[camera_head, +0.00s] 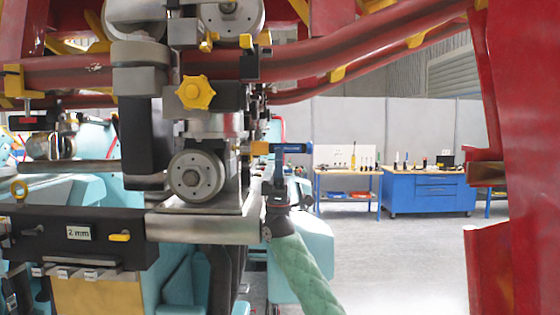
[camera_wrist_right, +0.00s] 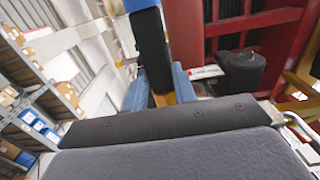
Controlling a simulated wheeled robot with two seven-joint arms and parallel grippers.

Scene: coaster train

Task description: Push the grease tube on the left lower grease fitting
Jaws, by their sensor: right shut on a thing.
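My right gripper (camera_head: 279,170) is at the end of the green-sleeved arm, just right of the train's wheel assembly. In the right wrist view its two blue fingers (camera_wrist_right: 160,93) are shut around a narrow thing. That thing appears to be the grease tube: a black bar (camera_wrist_right: 152,48) rises from between the fingers, with yellow (camera_wrist_right: 166,98) at its base. In the head view a blue piece with a dark end (camera_head: 292,148) is at the gripper, close to a small yellow part. Contact there cannot be told. The left lower grease fitting cannot be made out. My left gripper is not in view.
The wheel assembly (camera_head: 196,177) and its metal plate stand left of my right gripper. A red tube (camera_head: 330,62) crosses above. A red column (camera_head: 515,130) stands at right. A blue workbench (camera_head: 430,193) is far behind, with open floor before it.

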